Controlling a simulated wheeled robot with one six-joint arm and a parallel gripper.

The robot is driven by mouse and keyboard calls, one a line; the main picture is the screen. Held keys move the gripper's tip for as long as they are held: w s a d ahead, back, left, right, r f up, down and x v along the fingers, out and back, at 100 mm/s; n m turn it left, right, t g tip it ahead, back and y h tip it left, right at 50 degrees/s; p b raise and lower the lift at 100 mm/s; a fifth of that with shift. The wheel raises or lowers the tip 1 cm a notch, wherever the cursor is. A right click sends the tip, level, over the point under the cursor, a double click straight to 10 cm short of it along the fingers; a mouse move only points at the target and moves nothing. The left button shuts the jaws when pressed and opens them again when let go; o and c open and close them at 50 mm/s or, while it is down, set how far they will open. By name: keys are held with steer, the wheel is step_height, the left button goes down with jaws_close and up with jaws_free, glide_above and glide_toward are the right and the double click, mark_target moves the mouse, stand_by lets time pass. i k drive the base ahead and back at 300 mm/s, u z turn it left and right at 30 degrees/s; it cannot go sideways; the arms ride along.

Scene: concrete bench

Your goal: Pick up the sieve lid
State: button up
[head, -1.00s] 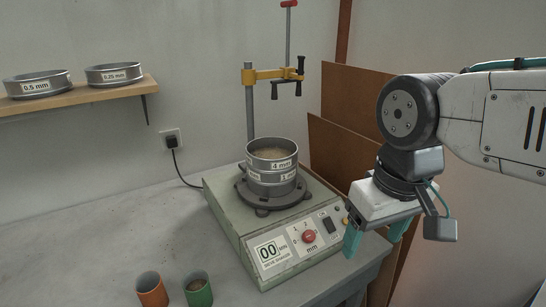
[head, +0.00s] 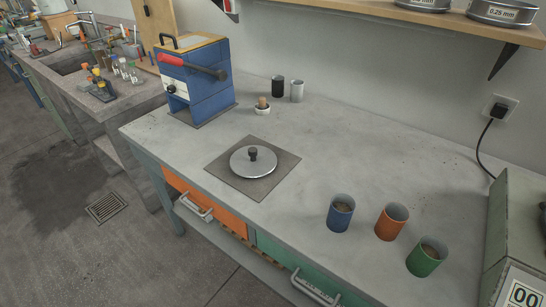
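The sieve lid (head: 253,164) is a round silver disc with a dark knob on top. It lies flat on a grey square mat (head: 231,179) near the front edge of the concrete bench, knob up. Nothing touches it from above. My gripper is outside the current head view, so its state does not show now.
Blue (head: 340,214), orange (head: 391,222) and green (head: 427,257) cups stand right of the lid. A blue box-shaped machine (head: 197,77) with a red handle stands behind left. A small pot (head: 262,106) and two cups (head: 287,88) are at the back. The sieve shaker (head: 510,245) is far right.

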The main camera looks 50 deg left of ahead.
mark_target(254, 162)
steer(key=u, duration=2.2)
steer(key=k, duration=0.5)
steer(key=u, duration=0.8)
steer(key=i, duration=0.8)
steer(key=z, duration=1.1)
steer(key=i, duration=0.35)
steer(key=z, duration=0.35)
